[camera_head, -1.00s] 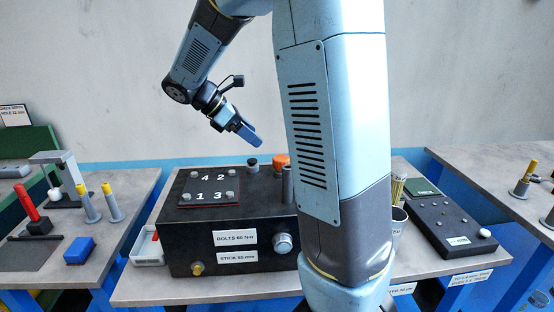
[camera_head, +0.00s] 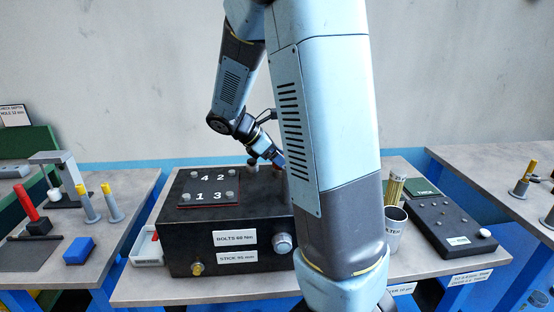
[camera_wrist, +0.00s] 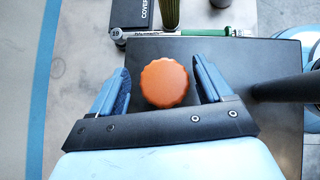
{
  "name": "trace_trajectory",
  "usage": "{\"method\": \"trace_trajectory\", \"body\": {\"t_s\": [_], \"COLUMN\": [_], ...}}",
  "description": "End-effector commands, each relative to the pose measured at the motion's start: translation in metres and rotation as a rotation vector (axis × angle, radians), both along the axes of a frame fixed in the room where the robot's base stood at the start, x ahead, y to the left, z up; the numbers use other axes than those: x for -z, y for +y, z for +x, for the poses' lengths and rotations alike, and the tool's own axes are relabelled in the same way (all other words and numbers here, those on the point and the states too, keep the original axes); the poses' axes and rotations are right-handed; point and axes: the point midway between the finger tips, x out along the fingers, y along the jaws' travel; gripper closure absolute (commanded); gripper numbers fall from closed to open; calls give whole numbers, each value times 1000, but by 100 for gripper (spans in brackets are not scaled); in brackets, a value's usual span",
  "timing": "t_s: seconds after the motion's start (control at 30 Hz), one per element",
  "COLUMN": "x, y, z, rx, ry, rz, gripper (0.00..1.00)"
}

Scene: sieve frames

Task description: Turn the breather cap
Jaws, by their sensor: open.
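The breather cap is an orange, scalloped round cap (camera_wrist: 164,84) on top of the black box (camera_head: 250,208). In the wrist view my gripper (camera_wrist: 162,72) is open, with one blue finger on the left of the cap and one on the right. Gaps show between the cap and both fingers, so the fingers appear apart from it. In the head view my gripper (camera_head: 277,158) is over the back of the box, and my arm hides most or all of the cap.
A numbered plate with bolts (camera_head: 209,186) lies on the box. A dark post (camera_wrist: 288,90) stands right of the cap in the wrist view. A green and silver tool (camera_wrist: 190,33) lies beyond the box edge. A grey cup (camera_head: 394,228) stands right of my arm.

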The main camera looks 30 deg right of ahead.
Motion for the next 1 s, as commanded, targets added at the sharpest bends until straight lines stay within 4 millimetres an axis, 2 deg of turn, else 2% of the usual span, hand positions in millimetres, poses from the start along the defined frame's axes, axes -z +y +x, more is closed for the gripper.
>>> {"method": "trace_trajectory", "body": {"t_s": [0.2, 0.7, 0.77, 0.8, 1.0], "x": [0, -1, -1, -1, -1], "y": [0, 0, 0, 0, 0], "z": [0, 1, 2, 2, 1], "rx": [0, -1, -2, -3, -2], "ry": [0, -3, -3, -4, -2], "rz": [0, -1, -1, -1, 0], "gripper": [21, 69, 73, 40, 21]}}
